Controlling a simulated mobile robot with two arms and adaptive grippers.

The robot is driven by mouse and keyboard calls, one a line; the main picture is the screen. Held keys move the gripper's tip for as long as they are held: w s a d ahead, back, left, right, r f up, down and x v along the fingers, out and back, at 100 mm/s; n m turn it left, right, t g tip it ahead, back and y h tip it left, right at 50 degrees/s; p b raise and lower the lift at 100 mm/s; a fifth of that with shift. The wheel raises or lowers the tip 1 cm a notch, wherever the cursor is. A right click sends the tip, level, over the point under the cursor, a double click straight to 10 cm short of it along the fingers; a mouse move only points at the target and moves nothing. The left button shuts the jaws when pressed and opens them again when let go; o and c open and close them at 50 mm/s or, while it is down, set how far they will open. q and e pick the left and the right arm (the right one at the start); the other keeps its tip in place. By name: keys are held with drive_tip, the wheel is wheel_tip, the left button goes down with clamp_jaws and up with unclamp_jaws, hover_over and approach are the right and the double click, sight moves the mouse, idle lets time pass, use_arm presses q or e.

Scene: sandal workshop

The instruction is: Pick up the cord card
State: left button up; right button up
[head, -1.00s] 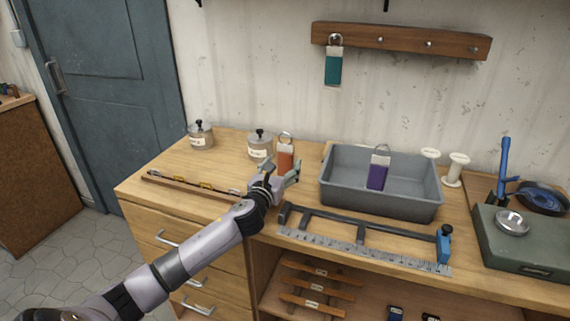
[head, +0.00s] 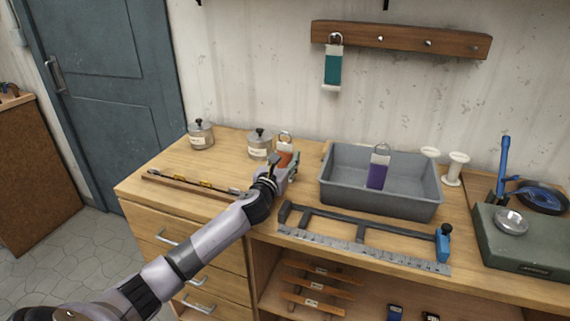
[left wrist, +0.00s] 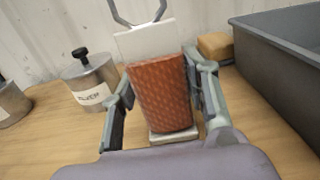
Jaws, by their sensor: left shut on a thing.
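The orange cord card (head: 285,152) has a pale top and a metal loop. It stands upright at the back of the bench, left of the grey tray (head: 330,190). My left gripper (head: 284,166) is shut on it. In the left wrist view the card (left wrist: 160,95) sits between the two fingers of the gripper (left wrist: 160,88), with its loop above and its pale lower end low between them. The gripper hides the card's lower part in the head view. A purple card (head: 378,170) stands in the tray, and a teal card (head: 332,68) hangs from the wall rack. My right gripper is not in view.
Two lidded tins (head: 201,135) (head: 260,144) stand left of the card, one close by. A long ruler-like clamp (head: 360,236) lies along the bench's front, and a thin stick (head: 190,185) lies at the left. White spools (head: 455,168) stand right of the tray.

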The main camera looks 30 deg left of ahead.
use_arm(q)
drive_tip(key=c, duration=0.6)
drive_tip(key=shift+r, duration=0.1)
wheel_tip(320, 180, up, 20)
drive_tip(key=p, duration=0.3)
